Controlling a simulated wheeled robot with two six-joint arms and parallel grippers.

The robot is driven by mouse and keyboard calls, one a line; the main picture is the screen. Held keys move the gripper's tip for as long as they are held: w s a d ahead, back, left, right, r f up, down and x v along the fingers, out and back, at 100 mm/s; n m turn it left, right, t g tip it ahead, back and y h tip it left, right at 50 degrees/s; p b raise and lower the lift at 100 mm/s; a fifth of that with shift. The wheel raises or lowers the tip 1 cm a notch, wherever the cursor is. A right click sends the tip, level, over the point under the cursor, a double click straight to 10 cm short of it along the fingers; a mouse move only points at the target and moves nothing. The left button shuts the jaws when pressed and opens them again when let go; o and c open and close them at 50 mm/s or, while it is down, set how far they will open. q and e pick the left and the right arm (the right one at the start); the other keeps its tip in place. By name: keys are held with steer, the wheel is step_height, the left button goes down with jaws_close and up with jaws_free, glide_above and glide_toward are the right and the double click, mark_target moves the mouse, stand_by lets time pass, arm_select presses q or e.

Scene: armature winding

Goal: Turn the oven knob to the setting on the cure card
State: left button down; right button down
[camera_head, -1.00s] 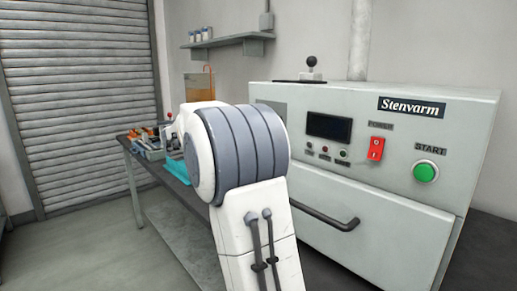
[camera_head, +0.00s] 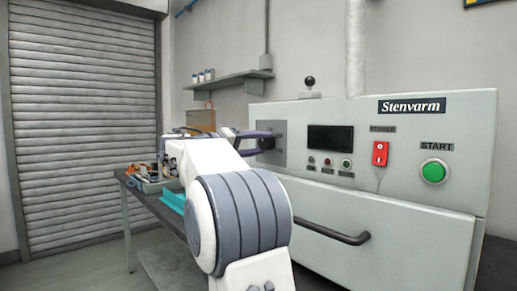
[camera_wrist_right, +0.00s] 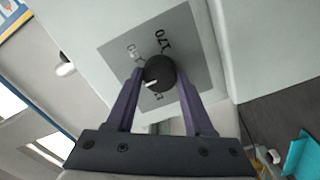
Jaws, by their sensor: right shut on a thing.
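The oven (camera_head: 400,210) is a pale grey box marked "Stenvarm" on the right of the head view. Its round black knob (camera_wrist_right: 159,72) sits on a grey dial plate (camera_wrist_right: 190,82) in the right wrist view. A white pointer mark on the knob points to the lower left of that view. The printed "170" is legible; the other dial numbers are hard to read. My right gripper (camera_wrist_right: 160,78) is shut on the knob, with one purple finger on each side. In the head view the right gripper (camera_head: 264,142) reaches the panel's left end, where the knob is hidden. My left gripper is out of view.
The oven front carries a dark display (camera_head: 331,138), red power switch (camera_head: 380,153), green start button (camera_head: 434,171) and door handle (camera_head: 345,238). A bench (camera_head: 143,186) with a teal tray (camera_head: 173,201) stands left. A framed sheet (camera_head: 480,3) is cut off at the top right.

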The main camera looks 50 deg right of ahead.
steer(key=shift+c, duration=1.4)
jaws_free()
steer(key=shift+a, duration=0.1)
steer(key=w+a, duration=0.1)
steer(key=a, duration=0.9)
steer(key=shift+a, duration=0.1)
